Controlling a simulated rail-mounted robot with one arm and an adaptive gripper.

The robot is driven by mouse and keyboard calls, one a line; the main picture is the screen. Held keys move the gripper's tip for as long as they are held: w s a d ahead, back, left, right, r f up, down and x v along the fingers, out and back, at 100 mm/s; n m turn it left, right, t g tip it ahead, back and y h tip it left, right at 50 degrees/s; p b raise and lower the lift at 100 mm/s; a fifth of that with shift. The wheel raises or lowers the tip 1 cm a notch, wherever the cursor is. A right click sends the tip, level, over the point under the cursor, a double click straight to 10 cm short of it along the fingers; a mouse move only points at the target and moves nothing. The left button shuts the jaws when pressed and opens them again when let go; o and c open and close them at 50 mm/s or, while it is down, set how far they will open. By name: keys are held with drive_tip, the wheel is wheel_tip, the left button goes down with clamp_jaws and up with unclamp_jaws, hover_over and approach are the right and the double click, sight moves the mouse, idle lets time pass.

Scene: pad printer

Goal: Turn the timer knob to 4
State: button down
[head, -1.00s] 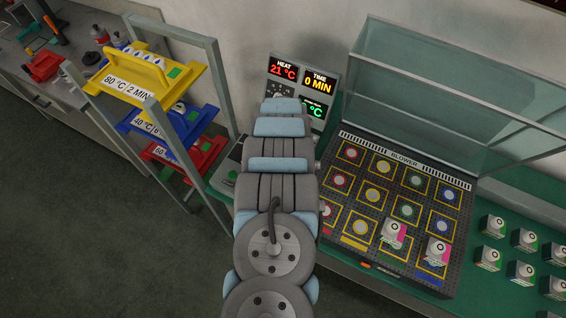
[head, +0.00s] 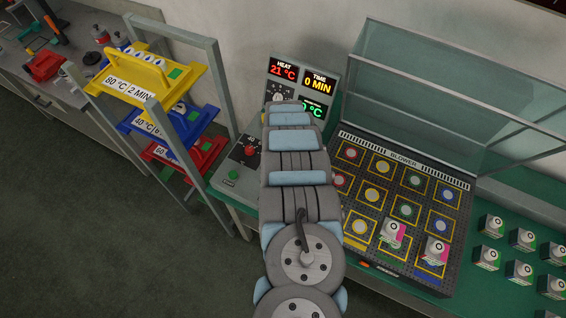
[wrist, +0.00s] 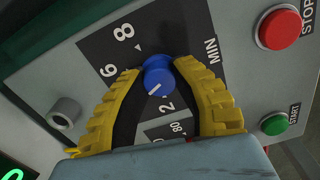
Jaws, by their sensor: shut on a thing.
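The timer knob (wrist: 158,76) is blue, with a white pointer line, and shows in the wrist view on a dark dial plate (wrist: 150,30) marked 8, 6, 2 and MIN. The pointer aims to the lower left, close to the 2. No 4 is visible; the left finger covers part of the dial. My gripper (wrist: 157,70) has its two yellow fingers closed on either side of the knob. In the head view my arm hides the knob and gripper. The time display (head: 318,83) reads 0 MIN.
A red STOP button (wrist: 280,27) and green START button (wrist: 275,124) are right of the dial. A metal cylinder (wrist: 64,112) sticks out on the left. In the head view, the blower table (head: 400,165) is right of my arm and a tray rack (head: 190,125) left.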

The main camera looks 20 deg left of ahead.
drive_tip(key=c, duration=0.8)
unclamp_jaws()
drive_tip(key=shift+r, duration=0.15)
drive_tip(key=shift+r, duration=5.85)
